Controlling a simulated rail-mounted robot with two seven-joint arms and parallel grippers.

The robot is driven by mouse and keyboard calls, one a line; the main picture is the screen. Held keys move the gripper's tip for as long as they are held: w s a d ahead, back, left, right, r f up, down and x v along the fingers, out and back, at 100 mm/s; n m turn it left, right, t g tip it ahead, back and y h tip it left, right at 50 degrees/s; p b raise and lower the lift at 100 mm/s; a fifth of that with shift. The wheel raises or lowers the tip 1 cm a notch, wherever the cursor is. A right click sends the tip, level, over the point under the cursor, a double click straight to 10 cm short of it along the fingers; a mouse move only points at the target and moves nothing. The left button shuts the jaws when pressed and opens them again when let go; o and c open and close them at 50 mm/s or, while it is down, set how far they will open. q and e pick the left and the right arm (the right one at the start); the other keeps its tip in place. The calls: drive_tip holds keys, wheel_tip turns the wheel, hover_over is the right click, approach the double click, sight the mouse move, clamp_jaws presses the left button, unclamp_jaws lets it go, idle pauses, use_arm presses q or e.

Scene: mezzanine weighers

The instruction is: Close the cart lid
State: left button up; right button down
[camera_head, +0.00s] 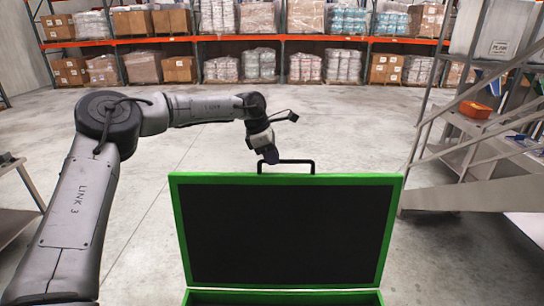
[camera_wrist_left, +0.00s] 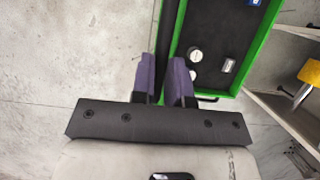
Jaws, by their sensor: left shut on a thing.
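The cart lid (camera_head: 285,230) has a green frame and a dark panel. It stands raised, facing me in the head view. A black handle (camera_head: 290,161) rises from its top edge. My left gripper (camera_head: 269,156) is at the left part of this handle. My right gripper is out of view.
White round items (camera_wrist_left: 196,55) and a blue-and-white item (camera_wrist_left: 228,9) lie inside the cart. Metal stairs (camera_head: 470,140) and a bench with an orange bin (camera_head: 475,109) stand at right. A grey table (camera_head: 15,225) is at left. Open floor lies behind the lid, before stocked racks.

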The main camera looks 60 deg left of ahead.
use_arm(q)
drive_tip(key=shift+d, duration=0.15)
clamp_jaws()
drive_tip(key=shift+s+d+r+b, duration=0.1)
drive_tip(key=shift+s+d+b, duration=0.3)
drive_tip(key=shift+b, duration=0.2)
drive_tip(key=s+d+f+b, duration=0.2)
drive_tip(key=s+d+b, duration=0.6)
drive_tip(key=d, duration=0.4)
drive_tip(key=s+d+f+y+b, duration=0.1)
drive_tip(key=s+d+b, duration=0.7)
drive_tip(key=d, duration=0.5)
drive_tip(key=shift+s+f+t+b, duration=0.3)
drive_tip(key=shift+s+f+b, duration=0.1)
drive_tip(key=shift+b, duration=0.25)
drive_tip(key=shift+d, duration=0.1)
drive_tip(key=o, duration=0.7)
unclamp_jaws()
